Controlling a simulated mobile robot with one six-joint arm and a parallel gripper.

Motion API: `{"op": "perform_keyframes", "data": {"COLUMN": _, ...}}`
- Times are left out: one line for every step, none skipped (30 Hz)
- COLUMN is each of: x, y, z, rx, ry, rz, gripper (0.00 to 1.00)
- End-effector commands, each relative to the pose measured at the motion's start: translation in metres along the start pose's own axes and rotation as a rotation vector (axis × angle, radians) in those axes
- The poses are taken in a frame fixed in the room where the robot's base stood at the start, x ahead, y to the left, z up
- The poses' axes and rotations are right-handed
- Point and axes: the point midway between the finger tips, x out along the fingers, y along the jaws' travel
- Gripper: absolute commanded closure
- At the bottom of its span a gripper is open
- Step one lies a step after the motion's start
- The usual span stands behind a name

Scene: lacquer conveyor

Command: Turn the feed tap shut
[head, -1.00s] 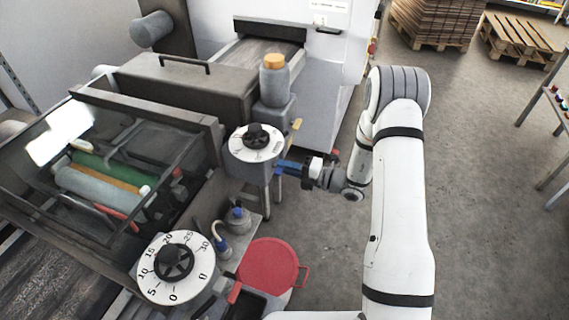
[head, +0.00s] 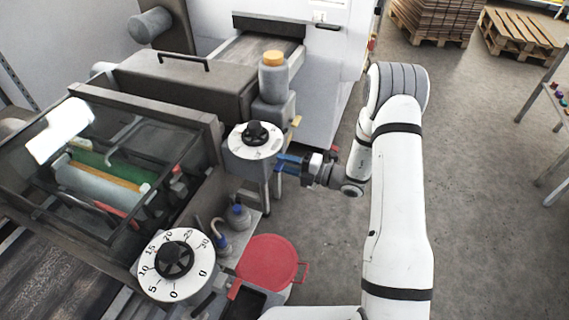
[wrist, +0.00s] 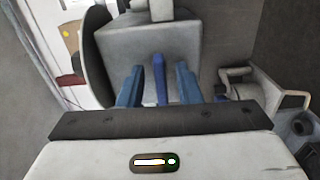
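A grey housing with a white dial and black knob (head: 254,138) stands left of my gripper in the head view. In the wrist view a dark blue lever (wrist: 160,78) sticks out of the grey housing (wrist: 150,45); it looks like the tap's handle. My gripper (wrist: 158,88) has its two lighter blue fingers on either side of the lever. Gaps show on both sides, so it is open around the lever, not clamped. In the head view my gripper (head: 289,163) is at the right side of the housing, and the lever cannot be told from the fingers.
A grey bottle with an orange cap (head: 274,77) stands behind the housing. A larger numbered dial (head: 174,264) and a red round lid (head: 267,262) are nearer. A glass-covered roller unit (head: 110,175) fills the left.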

Motion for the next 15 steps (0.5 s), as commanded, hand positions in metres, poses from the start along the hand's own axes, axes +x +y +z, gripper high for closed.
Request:
{"op": "perform_keyframes", "data": {"x": 0.0, "y": 0.0, "z": -0.001, "rx": 0.0, "ry": 0.001, "rz": 0.0, "gripper": 0.67}}
{"op": "perform_keyframes", "data": {"x": 0.0, "y": 0.0, "z": -0.001, "rx": 0.001, "ry": 0.001, "rz": 0.0, "gripper": 0.67}}
{"op": "perform_keyframes", "data": {"x": 0.0, "y": 0.0, "z": -0.001, "rx": 0.001, "ry": 0.002, "rz": -0.001, "gripper": 0.67}}
{"op": "perform_keyframes", "data": {"x": 0.0, "y": 0.0, "z": -0.001, "rx": 0.001, "ry": 0.002, "rz": -0.001, "gripper": 0.67}}
{"op": "perform_keyframes", "data": {"x": 0.0, "y": -0.001, "z": -0.001, "rx": 0.001, "ry": 0.002, "rz": -0.001, "gripper": 0.67}}
{"op": "perform_keyframes", "data": {"x": 0.0, "y": -0.001, "z": -0.001, "rx": 0.001, "ry": 0.002, "rz": -0.001, "gripper": 0.67}}
{"op": "perform_keyframes", "data": {"x": 0.0, "y": -0.001, "z": -0.001, "rx": 0.001, "ry": 0.002, "rz": -0.001, "gripper": 0.67}}
{"op": "perform_keyframes", "data": {"x": -0.002, "y": -0.001, "z": -0.001, "rx": 0.001, "ry": 0.002, "rz": -0.001, "gripper": 0.67}}
{"op": "perform_keyframes", "data": {"x": -0.004, "y": -0.001, "z": -0.001, "rx": 0.001, "ry": 0.001, "rz": -0.001, "gripper": 0.67}}
{"op": "perform_keyframes", "data": {"x": -0.007, "y": -0.002, "z": 0.0, "rx": 0.0, "ry": 0.0, "rz": -0.001, "gripper": 0.67}}
{"op": "perform_keyframes", "data": {"x": -0.011, "y": -0.002, "z": 0.0, "rx": 0.0, "ry": 0.0, "rz": -0.001, "gripper": 0.67}}
{"op": "perform_keyframes", "data": {"x": -0.017, "y": -0.003, "z": 0.0, "rx": 0.0, "ry": -0.001, "rz": -0.001, "gripper": 0.67}}
{"op": "perform_keyframes", "data": {"x": -0.022, "y": -0.003, "z": 0.001, "rx": 0.001, "ry": -0.001, "rz": -0.001, "gripper": 0.67}}
{"op": "perform_keyframes", "data": {"x": -0.027, "y": -0.003, "z": 0.001, "rx": 0.001, "ry": -0.002, "rz": 0.0, "gripper": 0.67}}
{"op": "perform_keyframes", "data": {"x": -0.035, "y": -0.003, "z": 0.001, "rx": 0.0, "ry": -0.002, "rz": 0.0, "gripper": 0.67}}
